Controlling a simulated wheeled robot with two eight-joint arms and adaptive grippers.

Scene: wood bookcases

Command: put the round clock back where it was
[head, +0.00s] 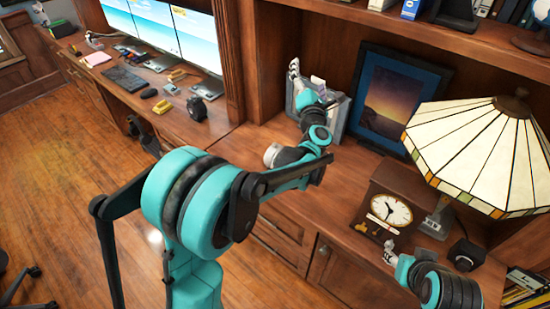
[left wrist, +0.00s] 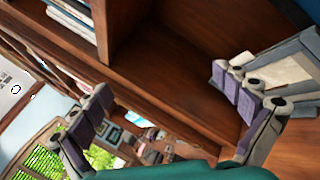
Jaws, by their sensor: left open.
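A wooden clock with a round white dial (head: 390,210) stands upright on the counter in front of the lamp. A small dark round object (head: 197,108) stands on the desk at the left; I cannot tell whether it is a round clock. My left gripper (head: 296,78) is up by the grey file holder (head: 334,117), below the upper shelf. In the left wrist view its fingers (left wrist: 168,90) are spread wide, with nothing between them. My right gripper (head: 389,254) is low, close in front of the wooden clock; its fingers are too small to judge.
A framed picture (head: 388,103) leans at the back of the bookcase bay. A lamp with a stained-glass shade (head: 480,150) stands at the right. A small black object (head: 466,255) sits near the lamp base. Monitors (head: 150,30) and a keyboard (head: 125,79) are on the left desk.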

